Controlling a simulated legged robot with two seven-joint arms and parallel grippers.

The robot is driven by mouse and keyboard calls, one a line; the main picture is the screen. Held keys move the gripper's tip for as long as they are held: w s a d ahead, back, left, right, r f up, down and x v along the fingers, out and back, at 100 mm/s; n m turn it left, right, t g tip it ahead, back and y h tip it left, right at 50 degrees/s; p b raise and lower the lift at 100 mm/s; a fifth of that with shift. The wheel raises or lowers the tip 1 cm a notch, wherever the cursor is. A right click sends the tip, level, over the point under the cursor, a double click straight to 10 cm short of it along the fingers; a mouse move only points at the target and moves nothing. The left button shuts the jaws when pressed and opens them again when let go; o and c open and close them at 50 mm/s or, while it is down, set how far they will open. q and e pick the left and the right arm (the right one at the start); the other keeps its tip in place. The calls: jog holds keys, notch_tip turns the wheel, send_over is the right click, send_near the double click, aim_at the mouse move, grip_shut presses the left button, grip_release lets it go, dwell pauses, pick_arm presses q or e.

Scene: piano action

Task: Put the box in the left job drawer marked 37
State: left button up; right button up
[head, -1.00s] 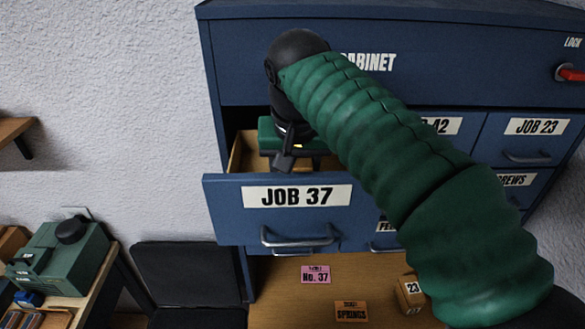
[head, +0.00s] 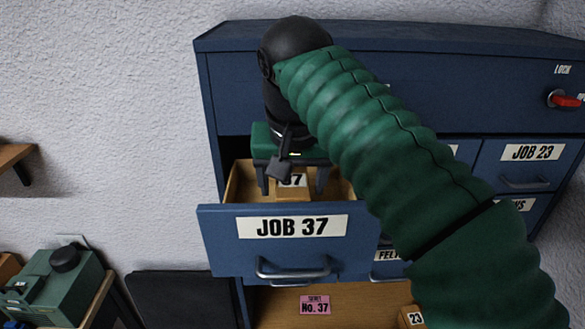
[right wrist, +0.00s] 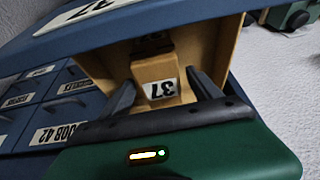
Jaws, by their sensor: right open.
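The JOB 37 drawer (head: 235,243) is pulled open at the left of the blue cabinet. The wooden box marked 37 (head: 293,188) is inside it, behind the drawer's front panel. The box also shows in the right wrist view (right wrist: 156,82), between the two fingers. My right gripper (head: 292,190) reaches down into the drawer over the box. Its fingers (right wrist: 165,88) are open, one on each side of the box, with visible gaps. The box's underside is hidden, so I cannot tell if it touches the drawer floor. My left gripper is not in view.
The JOB 23 drawer (head: 530,165) and its neighbours are shut. A red lock handle (head: 563,99) is at the upper right. A box marked 23 (head: 411,317) and a pink No. 37 card (head: 315,306) lie on the wooden surface below. A green machine (head: 60,285) stands at lower left.

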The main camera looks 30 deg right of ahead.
jog(key=v, duration=0.6)
jog(key=shift+a+p, duration=0.1)
jog(key=shift+p, duration=0.2)
jog(key=shift+s+a+r, duration=0.1)
jog(key=shift+a+r, duration=0.3)
jog(key=shift+a, duration=0.1)
jog(key=shift+d, duration=0.4)
jog(key=shift+a, duration=0.2)
